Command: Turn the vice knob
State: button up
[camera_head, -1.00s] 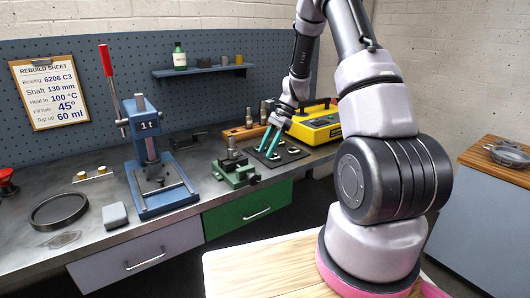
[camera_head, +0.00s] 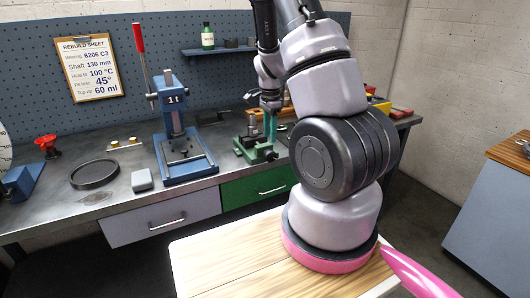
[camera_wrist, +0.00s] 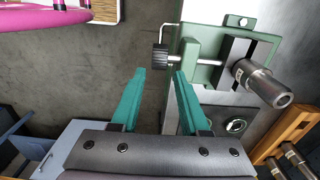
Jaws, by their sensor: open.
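The green vice (camera_head: 246,152) stands on the bench in the head view, partly behind my arm. In the wrist view the vice (camera_wrist: 205,48) lies above my gripper, with a metal cylinder (camera_wrist: 262,84) at its jaws. Its dark ribbed knob (camera_wrist: 160,58) sits on the left end of the screw, with a thin bent rod beside it. My gripper (camera_wrist: 159,74) is open, its teal fingers pointing at the knob. The knob lies just past the gap between the fingertips; contact cannot be told. The gripper (camera_head: 270,126) also shows beside the vice in the head view.
The blue press (camera_head: 184,150) stands left of the vice. A wooden block (camera_wrist: 292,140) with metal parts is at the lower right of the wrist view. A dark ring (camera_head: 95,174) and a grey block (camera_head: 142,180) lie further left. The green drawer (camera_head: 252,187) is below.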

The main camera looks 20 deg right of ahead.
aim_at(270, 150)
notch_tip(270, 150, down, 8)
jog(key=shift+r, duration=0.1)
grip_shut()
